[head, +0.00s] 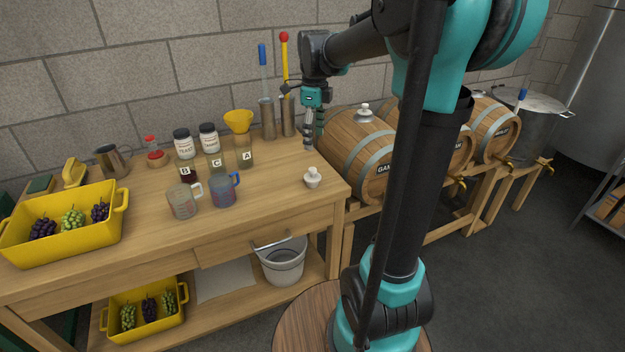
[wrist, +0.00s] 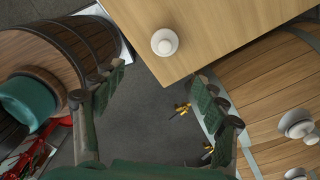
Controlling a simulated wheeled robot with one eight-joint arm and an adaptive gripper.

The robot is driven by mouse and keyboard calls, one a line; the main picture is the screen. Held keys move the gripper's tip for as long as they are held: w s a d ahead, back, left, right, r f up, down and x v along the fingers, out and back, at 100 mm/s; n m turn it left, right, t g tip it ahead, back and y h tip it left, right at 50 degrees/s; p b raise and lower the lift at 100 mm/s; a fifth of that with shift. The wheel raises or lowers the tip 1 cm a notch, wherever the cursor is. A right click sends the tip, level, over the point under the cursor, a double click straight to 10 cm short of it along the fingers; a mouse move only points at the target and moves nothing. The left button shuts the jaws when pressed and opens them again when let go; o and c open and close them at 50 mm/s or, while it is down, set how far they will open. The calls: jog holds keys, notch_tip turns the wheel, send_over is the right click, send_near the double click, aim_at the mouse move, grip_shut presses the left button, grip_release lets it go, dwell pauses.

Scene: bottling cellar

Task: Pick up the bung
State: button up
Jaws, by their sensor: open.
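A white bung (head: 312,178) with a rounded top stands on the wooden bench (head: 262,196) near its front right corner. In the wrist view this bung (wrist: 165,42) is seen from above, near the bench corner, beyond my fingertips. My gripper (head: 309,143) hangs fingers down over the back right end of the bench, behind the bung and apart from it. In the wrist view my gripper (wrist: 160,88) has its green-padded fingers spread wide with nothing between them.
Another white bung (head: 364,107) sits on the nearest barrel (head: 355,150), right of the bench. A blue measuring jug (head: 222,193), a yellow funnel (head: 238,121) and a metal tool holder (head: 268,122) stand left of my gripper. Bench around the bung is clear.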

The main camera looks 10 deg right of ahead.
aim_at(312, 168)
notch_tip(312, 168, down, 10)
jog(key=shift+f, duration=0.1)
jog(key=shift+w+a+f, duration=0.1)
jog(key=shift+w+f, duration=0.1)
jog(key=shift+f, duration=0.65)
jog(key=shift+w+f, duration=0.15)
jog(key=shift+f, duration=0.7)
jog(key=shift+w+a+f, duration=0.1)
jog(key=shift+w+f, duration=0.1)
jog(key=shift+f, duration=0.65)
jog(key=c, duration=1.2)
jog(key=shift+c, duration=0.2)
jog(key=shift+r, duration=0.15)
notch_tip(312, 168, up, 20)
